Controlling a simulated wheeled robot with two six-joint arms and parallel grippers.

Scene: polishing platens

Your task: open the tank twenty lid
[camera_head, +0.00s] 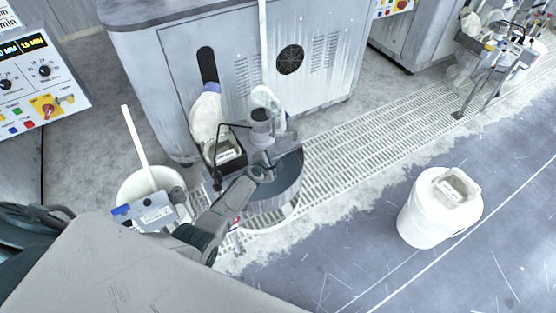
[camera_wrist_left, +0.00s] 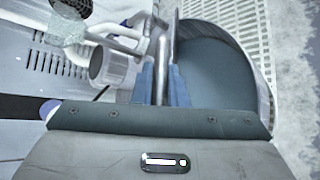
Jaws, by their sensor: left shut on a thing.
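A round metal tank (camera_head: 270,215) stands on the grating in front of the grey machine. A dark blue-grey, roughly half-round surface, seemingly its lid (camera_head: 287,180), is at its top and shows large in the left wrist view (camera_wrist_left: 215,72). My left gripper (camera_head: 260,172) is over the tank's top. In the left wrist view its blue fingertips (camera_wrist_left: 165,86) are shut on a slim metal bar (camera_wrist_left: 171,35), seemingly the lid handle, beside the dark surface. The gripper body hides the near part of the tank. No number twenty is readable. My right gripper is not in view.
A pump with a grey cylinder (camera_head: 262,122) and white hoses stands close behind the gripper. A white bucket (camera_head: 150,185) is left of the tank. A lidded white pail (camera_head: 428,215) stands on the floor at right. Open floor lies between tank and pail.

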